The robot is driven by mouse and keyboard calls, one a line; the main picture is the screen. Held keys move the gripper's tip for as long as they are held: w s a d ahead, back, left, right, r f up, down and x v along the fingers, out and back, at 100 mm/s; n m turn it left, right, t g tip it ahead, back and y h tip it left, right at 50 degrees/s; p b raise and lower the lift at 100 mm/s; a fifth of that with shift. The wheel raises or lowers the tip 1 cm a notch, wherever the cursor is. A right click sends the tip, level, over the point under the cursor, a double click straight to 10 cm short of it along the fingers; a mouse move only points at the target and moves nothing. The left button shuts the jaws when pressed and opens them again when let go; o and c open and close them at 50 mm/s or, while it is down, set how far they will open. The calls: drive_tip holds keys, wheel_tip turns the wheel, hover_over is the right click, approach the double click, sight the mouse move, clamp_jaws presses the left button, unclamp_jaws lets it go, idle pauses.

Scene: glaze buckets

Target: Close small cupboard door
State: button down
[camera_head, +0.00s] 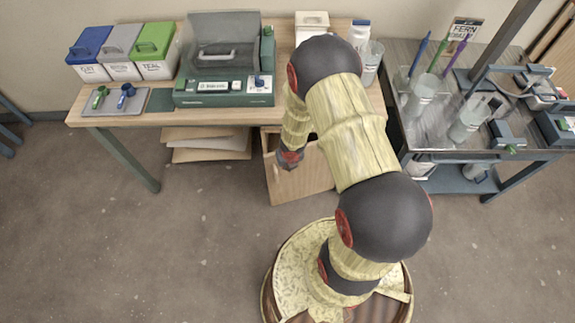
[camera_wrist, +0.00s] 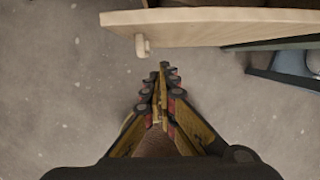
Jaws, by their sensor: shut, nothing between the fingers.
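The small cupboard door (camera_head: 305,178) is a light wood panel below the workbench. It stands open, with a dark gap into the cupboard showing beside its upper left part in the head view. In the wrist view the door (camera_wrist: 220,30) crosses the top of the picture, with its small round knob (camera_wrist: 142,46) at the lower left. My gripper (camera_wrist: 160,75) is shut and empty, its fingertips just below the door and knob in the picture. I cannot tell whether they touch. In the head view my arm hides part of the door and most of the gripper.
The workbench (camera_head: 150,120) carries lidded bins (camera_head: 120,55) and a green-grey case (camera_head: 222,85). Boards (camera_head: 205,143) lie on a shelf beneath it. A dark cart (camera_head: 440,140) with jars stands at the right. The floor in front at the left is clear.

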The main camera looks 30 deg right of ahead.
drive_tip(key=shift+w+d+f+p, duration=0.15)
drive_tip(key=shift+w+d+p, duration=0.15)
drive_tip(key=shift+w, duration=0.7)
drive_tip(key=shift+w+d+f+p, duration=0.1)
drive_tip(key=shift+w+d+p, duration=0.15)
drive_tip(key=shift+w, duration=0.7)
drive_tip(key=w+d+m+p, duration=0.2)
drive_tip(key=w+p, duration=0.3)
drive_tip(key=w, duration=0.2)
drive_tip(key=shift+h, duration=0.3)
